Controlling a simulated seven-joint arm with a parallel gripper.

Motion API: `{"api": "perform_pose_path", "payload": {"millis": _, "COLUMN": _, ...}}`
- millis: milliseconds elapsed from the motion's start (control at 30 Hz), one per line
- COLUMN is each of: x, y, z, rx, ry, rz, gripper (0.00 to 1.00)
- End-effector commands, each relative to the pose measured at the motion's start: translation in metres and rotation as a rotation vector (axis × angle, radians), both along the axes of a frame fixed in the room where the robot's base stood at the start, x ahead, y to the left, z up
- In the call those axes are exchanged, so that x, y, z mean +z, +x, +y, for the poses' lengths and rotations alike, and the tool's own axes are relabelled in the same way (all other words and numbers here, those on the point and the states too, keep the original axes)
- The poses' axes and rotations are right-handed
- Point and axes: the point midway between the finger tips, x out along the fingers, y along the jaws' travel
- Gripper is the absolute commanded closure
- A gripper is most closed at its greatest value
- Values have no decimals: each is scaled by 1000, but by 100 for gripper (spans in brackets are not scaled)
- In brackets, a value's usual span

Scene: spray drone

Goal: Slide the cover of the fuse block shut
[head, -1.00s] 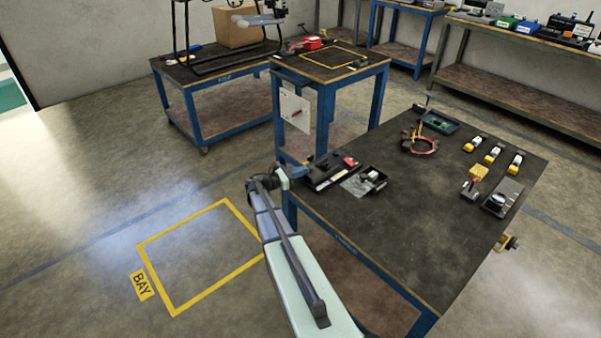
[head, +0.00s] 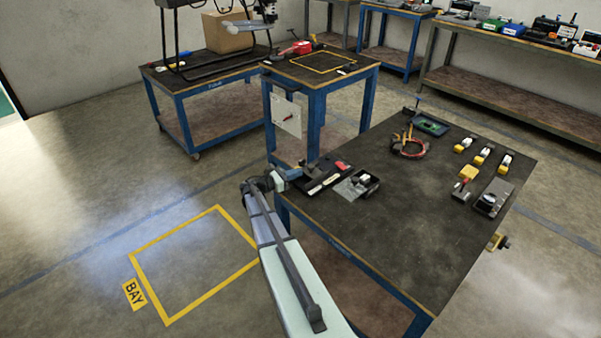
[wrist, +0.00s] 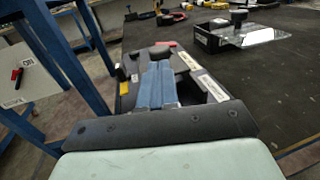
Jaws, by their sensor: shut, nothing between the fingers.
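The fuse block is a black open-topped box (head: 369,181) near the front left corner of the dark table, and it also shows in the wrist view (wrist: 203,40). Its clear cover (head: 349,189) has a dark knob. In the wrist view the cover (wrist: 262,38) sticks out past the box to the right, leaving part of the box uncovered. My gripper (wrist: 157,72) shows as blue-grey fingers, shut and empty, over a black tray left of the fuse block. It is apart from the cover. In the head view the fingertips are hard to make out.
The black tray (head: 318,185) holds a red piece and pale labelled strips beside the fuse block. Yellow and white parts stand at the right. The table's middle is clear.

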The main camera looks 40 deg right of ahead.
Motion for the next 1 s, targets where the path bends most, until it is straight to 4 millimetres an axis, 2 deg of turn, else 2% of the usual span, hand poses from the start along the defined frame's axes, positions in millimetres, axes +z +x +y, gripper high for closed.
{"api": "perform_pose_path", "payload": {"millis": 33, "x": 0, "y": 3, "z": 11, "rx": 3, "ry": 0, "rz": 0, "gripper": 100}}
{"api": "perform_pose_path", "payload": {"millis": 300, "x": 0, "y": 14, "z": 63, "rx": 2, "ry": 0, "rz": 0, "gripper": 100}}
{"api": "perform_pose_path", "payload": {"millis": 500, "x": 0, "y": 21, "z": 92, "rx": 1, "ry": 1, "rz": 0, "gripper": 100}}
{"api": "perform_pose_path", "payload": {"millis": 767, "x": 3, "y": 25, "z": 107, "rx": -2, "ry": -1, "rz": -4, "gripper": 100}}
{"api": "perform_pose_path", "payload": {"millis": 867, "x": 18, "y": 28, "z": 105, "rx": -6, "ry": -5, "rz": -22, "gripper": 100}}
{"api": "perform_pose_path", "payload": {"millis": 1000, "x": 49, "y": 28, "z": 101, "rx": -16, "ry": 0, "rz": -68, "gripper": 100}}
